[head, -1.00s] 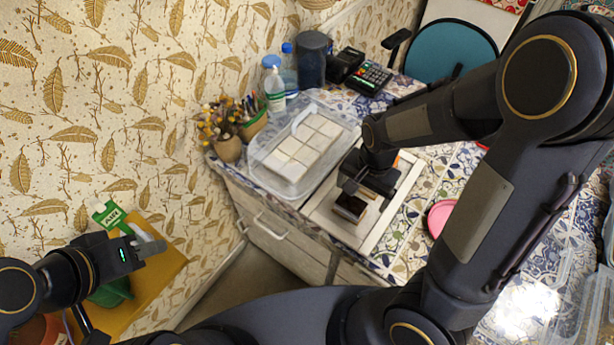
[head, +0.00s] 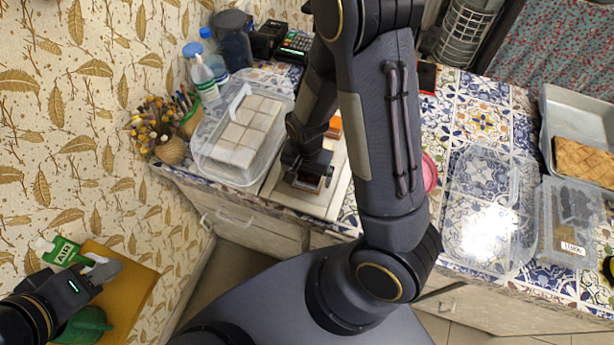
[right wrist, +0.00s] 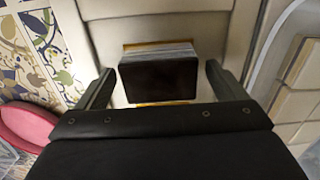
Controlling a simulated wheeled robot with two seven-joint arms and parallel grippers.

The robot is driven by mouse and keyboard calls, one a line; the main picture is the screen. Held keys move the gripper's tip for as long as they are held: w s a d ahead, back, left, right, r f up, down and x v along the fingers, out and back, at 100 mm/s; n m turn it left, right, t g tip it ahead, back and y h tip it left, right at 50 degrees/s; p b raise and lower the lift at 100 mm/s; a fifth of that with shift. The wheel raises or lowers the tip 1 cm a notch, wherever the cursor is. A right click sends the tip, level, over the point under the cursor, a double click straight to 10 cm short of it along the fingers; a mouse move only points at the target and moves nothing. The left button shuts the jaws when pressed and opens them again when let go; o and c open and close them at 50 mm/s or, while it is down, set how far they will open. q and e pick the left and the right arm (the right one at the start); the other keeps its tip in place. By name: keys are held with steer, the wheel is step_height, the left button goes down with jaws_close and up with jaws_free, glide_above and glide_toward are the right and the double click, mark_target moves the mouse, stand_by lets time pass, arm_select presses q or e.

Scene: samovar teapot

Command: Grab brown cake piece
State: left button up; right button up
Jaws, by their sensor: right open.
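The brown cake piece (right wrist: 158,80) has a dark, smooth top and a paler layered side. It sits on a light tray or board (right wrist: 152,27), with a thin yellow-orange edge showing at its base. In the head view the cake piece (head: 307,182) is mostly covered by my right gripper. My right gripper (right wrist: 160,72) is open, with one finger on each side of the cake piece and visible gaps between. My left gripper (head: 103,270) is far off at the lower left, away from the counter; its finger gap is unclear.
A clear plastic box of white square pieces (head: 243,135) stands just left of the cake's board. A pink round dish (head: 430,172) is to the right, partly behind my arm. Clear containers (head: 490,210) and a metal tray (head: 575,110) occupy the counter's right side.

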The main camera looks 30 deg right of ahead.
steer(key=c, duration=1.1)
steer(key=shift+r, duration=0.2)
